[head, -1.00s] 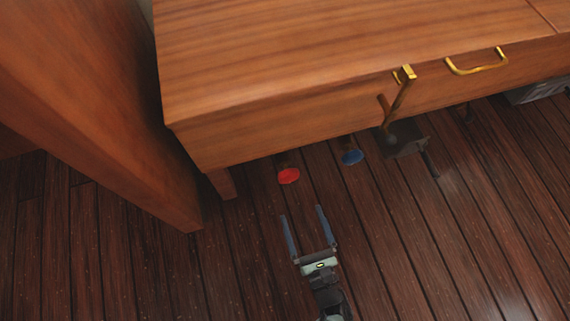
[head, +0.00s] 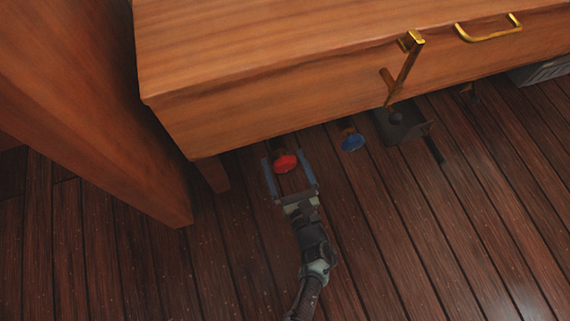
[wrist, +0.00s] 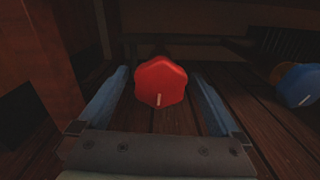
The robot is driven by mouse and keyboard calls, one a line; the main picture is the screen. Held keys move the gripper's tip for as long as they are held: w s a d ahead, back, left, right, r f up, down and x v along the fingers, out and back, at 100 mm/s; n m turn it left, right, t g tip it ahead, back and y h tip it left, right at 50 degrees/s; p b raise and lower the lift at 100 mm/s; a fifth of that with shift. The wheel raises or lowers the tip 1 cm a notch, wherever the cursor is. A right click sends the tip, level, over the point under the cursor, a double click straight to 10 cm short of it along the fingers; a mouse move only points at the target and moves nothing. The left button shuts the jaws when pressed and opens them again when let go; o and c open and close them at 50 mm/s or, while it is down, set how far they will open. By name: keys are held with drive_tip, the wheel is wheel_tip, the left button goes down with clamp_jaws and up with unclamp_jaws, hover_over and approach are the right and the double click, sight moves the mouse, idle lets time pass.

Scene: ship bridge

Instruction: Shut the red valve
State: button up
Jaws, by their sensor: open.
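The red valve (head: 285,163) is a round, lobed knob low under the front edge of the wooden cabinet. In the wrist view the red valve (wrist: 161,82) faces me, with a short pale mark near the bottom of its face. My gripper (head: 287,168) is open, with one finger on each side of the red valve. In the wrist view my gripper (wrist: 160,95) shows a gap between each finger and the knob. The stem behind the knob is mostly hidden.
A blue valve (head: 352,142) is just right of the red one; it also shows in the wrist view (wrist: 299,86). A lever (head: 403,72) and dark box (head: 400,125) stand further right. The wooden cabinet (head: 290,70) overhangs the valves, with a leg (head: 213,174) to the left.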

drive_tip(key=c, duration=1.3)
